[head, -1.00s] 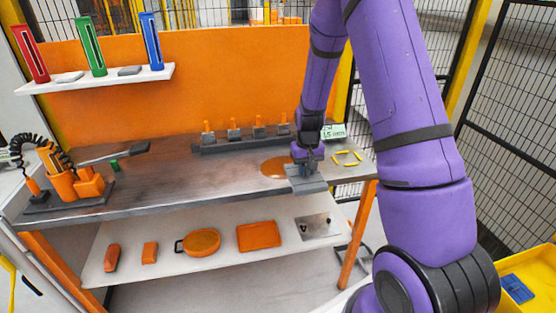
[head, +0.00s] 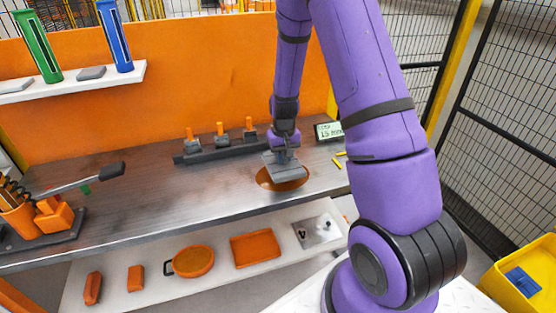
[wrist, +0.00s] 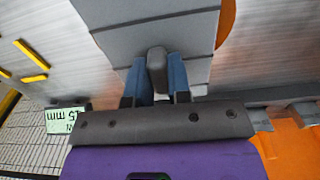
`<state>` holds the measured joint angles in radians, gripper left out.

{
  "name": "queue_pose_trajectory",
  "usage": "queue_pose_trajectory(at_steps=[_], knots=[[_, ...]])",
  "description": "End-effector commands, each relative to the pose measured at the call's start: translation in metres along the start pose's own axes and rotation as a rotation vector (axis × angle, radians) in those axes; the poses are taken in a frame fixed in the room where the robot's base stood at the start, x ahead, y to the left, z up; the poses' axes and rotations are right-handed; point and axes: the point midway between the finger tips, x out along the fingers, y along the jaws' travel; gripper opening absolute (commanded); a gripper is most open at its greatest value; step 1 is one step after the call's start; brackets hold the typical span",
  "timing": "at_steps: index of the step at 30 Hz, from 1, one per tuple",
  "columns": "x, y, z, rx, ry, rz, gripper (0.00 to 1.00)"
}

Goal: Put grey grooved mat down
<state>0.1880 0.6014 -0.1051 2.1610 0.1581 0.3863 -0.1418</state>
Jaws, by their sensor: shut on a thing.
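The grey grooved mat (head: 287,173) is in my gripper (head: 282,156) over the metal bench top. In the wrist view the mat (wrist: 155,35) fills the upper middle, with the two blue fingers of my gripper (wrist: 157,75) shut on a dark grip piece on it. An orange round patch (head: 268,181) on the bench lies under the mat and is partly covered by it. I cannot tell whether the mat touches the bench.
A dark rack with orange-topped pegs (head: 220,143) stands behind the mat. A small display (head: 328,131) and yellow strips (head: 339,162) are to the right. A lower shelf (head: 220,262) holds orange items.

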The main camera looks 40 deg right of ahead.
Motion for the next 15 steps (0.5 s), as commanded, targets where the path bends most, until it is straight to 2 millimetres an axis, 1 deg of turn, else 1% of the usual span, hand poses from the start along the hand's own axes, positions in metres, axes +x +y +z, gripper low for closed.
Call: queue_pose_trajectory(at_steps=[3, 6, 8, 15], knots=[[0.02, -0.001, 0.005, 0.002, -0.004, 0.0, 0.0], [0.032, -0.001, 0.008, 0.002, -0.002, 0.0, 0.0], [0.035, -0.001, 0.008, 0.001, -0.001, 0.0, 0.0], [0.035, -0.002, 0.008, 0.001, 0.0, 0.0, 0.0]])
